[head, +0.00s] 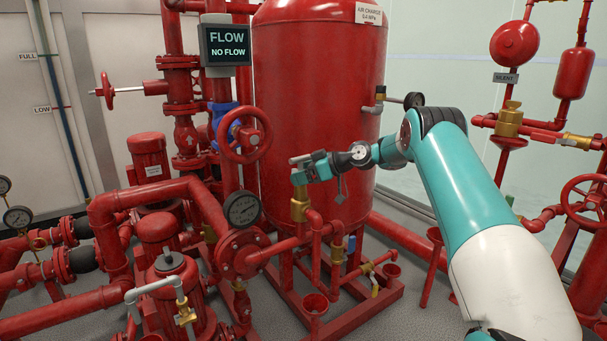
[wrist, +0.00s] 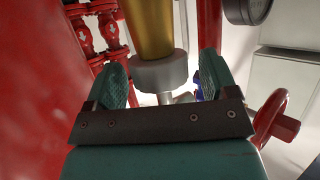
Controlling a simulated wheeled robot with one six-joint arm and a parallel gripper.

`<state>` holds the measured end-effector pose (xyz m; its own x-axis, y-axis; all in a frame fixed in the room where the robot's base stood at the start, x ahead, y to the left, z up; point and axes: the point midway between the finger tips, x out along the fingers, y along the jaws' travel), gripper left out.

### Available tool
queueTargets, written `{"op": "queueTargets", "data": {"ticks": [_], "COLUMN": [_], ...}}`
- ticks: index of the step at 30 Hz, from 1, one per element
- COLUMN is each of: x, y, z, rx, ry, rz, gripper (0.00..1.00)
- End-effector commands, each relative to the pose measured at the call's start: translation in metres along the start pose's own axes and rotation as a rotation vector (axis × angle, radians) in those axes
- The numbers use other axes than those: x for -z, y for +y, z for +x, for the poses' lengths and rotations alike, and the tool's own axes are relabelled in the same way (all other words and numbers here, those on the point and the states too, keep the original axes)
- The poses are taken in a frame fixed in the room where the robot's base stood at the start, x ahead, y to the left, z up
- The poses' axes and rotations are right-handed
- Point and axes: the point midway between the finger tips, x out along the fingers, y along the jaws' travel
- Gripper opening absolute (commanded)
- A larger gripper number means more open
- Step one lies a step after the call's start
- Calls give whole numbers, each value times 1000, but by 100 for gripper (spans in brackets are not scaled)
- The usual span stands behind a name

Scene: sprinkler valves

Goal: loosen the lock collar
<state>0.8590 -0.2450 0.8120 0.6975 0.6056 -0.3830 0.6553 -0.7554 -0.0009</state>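The lock collar (wrist: 158,72) is a grey ring at the end of a brass valve body (wrist: 148,28), in the wrist view. A pale stem (wrist: 165,98) shows on its other side. The brass body also shows in the head view (head: 299,207), upright on red pipework in front of the tank. My gripper (wrist: 164,75) has its two teal fingers apart, one on each side of the collar. A narrow gap shows at the right finger; contact on the left cannot be told. In the head view my gripper (head: 301,171) is at the valve's top and hides the collar.
A large red tank (head: 315,110) stands close behind. A red handwheel (head: 244,135) and a pressure gauge (head: 242,208) are to the left. A "NO FLOW" display (head: 225,45) hangs above. Red drain funnels (head: 315,304) and pipes crowd the space below.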

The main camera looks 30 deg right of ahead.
Motion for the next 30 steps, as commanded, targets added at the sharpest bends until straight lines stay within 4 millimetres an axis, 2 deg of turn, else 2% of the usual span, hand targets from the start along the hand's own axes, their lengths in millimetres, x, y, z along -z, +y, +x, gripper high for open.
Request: {"op": "queueTargets", "data": {"ticks": [5, 8, 11, 21, 27, 30], "x": [1, 1, 1, 1, 0, 0], "y": [1, 1, 1, 1, 1, 1], "z": [-5, -17, -38, -125, -160, -169], "rx": [-1, -4, -4, -5, -3, -2], "ry": [0, 0, 0, 1, 0, 0], "rz": [0, 1, 1, 2, 0, 0], "gripper": [79, 79, 79, 79, 79, 79]}}
